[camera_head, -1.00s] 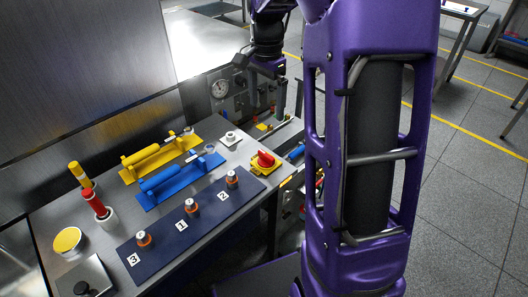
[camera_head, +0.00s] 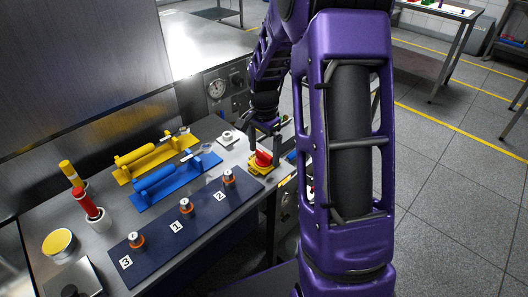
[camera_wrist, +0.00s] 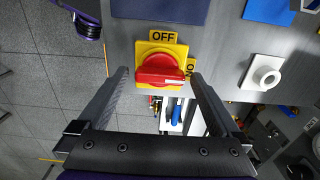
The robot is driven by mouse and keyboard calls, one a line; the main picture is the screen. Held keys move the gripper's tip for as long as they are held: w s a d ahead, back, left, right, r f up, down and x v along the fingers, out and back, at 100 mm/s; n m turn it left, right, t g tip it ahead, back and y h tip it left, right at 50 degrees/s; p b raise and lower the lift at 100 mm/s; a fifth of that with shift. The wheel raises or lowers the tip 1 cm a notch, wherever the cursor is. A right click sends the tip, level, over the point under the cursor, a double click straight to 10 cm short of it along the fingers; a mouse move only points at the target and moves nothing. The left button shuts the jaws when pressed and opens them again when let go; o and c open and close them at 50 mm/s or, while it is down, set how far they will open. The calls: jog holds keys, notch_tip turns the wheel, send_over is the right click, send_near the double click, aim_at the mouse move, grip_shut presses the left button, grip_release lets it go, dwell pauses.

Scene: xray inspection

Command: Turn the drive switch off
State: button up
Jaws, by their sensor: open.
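The drive switch is a red rotary knob (camera_wrist: 160,70) on a square yellow plate with an OFF label (camera_wrist: 163,37) at its top and an ON label (camera_wrist: 189,68) at its right. The knob's handle lies roughly sideways, in line with ON. In the head view the red knob (camera_head: 263,158) is at the bench's right edge. My gripper (camera_wrist: 160,76) is open, with one finger on each side of the knob in the wrist view. Both fingers look apart from it.
A white round button (camera_head: 229,137) sits left of the switch. A dark blue mat (camera_head: 150,248) with numbered orange-based pegs lies in front. Blue (camera_head: 160,181) and yellow (camera_head: 150,158) holders stand further left. A gauge panel (camera_head: 217,89) is behind the bench.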

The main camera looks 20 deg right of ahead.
jog(key=c, duration=1.2)
jog(key=shift+c, duration=0.2)
jog(key=shift+n, duration=0.4)
jog(key=n+p, duration=0.1)
jog(key=n, duration=0.2)
jog(key=shift+n+p, duration=0.3)
jog(key=shift+n, duration=0.1)
jog(key=n+p, duration=0.1)
jog(key=n, duration=0.3)
jog(key=shift+n, duration=0.3)
jog(key=n+p, duration=0.1)
jog(key=n, duration=0.3)
jog(key=n+p, duration=0.1)
jog(key=n, duration=0.3)
jog(key=shift+n+p, duration=0.3)
